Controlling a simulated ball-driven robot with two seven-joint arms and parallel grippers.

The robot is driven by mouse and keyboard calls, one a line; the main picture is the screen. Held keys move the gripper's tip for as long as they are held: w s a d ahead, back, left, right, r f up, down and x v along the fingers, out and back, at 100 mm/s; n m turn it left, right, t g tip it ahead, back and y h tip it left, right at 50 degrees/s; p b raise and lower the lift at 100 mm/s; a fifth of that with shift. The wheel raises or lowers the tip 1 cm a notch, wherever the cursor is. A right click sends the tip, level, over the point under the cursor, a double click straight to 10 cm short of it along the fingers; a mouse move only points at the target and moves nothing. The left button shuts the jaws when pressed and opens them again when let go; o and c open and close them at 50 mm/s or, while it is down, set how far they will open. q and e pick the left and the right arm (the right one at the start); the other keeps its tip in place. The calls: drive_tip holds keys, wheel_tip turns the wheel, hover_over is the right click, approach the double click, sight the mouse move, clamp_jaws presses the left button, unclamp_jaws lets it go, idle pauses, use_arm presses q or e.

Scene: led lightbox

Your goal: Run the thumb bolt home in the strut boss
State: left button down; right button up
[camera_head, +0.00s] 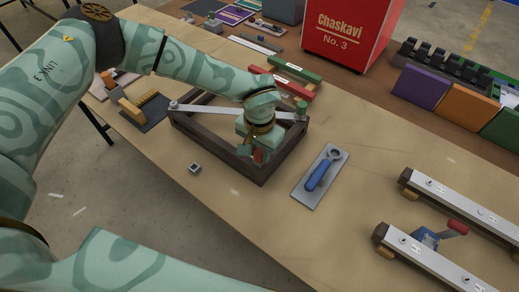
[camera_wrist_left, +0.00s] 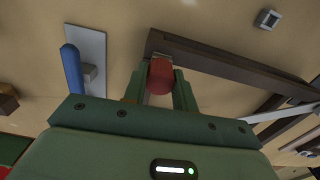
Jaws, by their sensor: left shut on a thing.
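My left gripper (camera_head: 259,158) reaches down at the front right side of a dark brown frame (camera_head: 222,163) on the bench. Its two green fingers (camera_wrist_left: 160,85) are shut on a red, rounded piece (camera_wrist_left: 160,74), probably the thumb bolt's head. The red piece (camera_head: 258,155) also shows in part in the head view. In the wrist view it sits against the end of a frame side, by a small grey part. A pale metal strut (camera_head: 205,110) lies across the frame, passing behind my gripper. The bolt's shank and the boss are hidden. My right gripper is not in view.
A grey plate with a blue handle (camera_head: 320,177) lies right of the frame. A small grey cube (camera_head: 195,168) lies near the front edge. Red and green bars (camera_head: 295,70) lie behind, and a red box (camera_head: 350,32) stands farther back. Two rails (camera_head: 440,262) lie at the right.

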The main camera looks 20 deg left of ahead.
use_arm(q)
drive_tip(key=c, duration=1)
unclamp_jaws()
drive_tip(key=shift+c, duration=0.2)
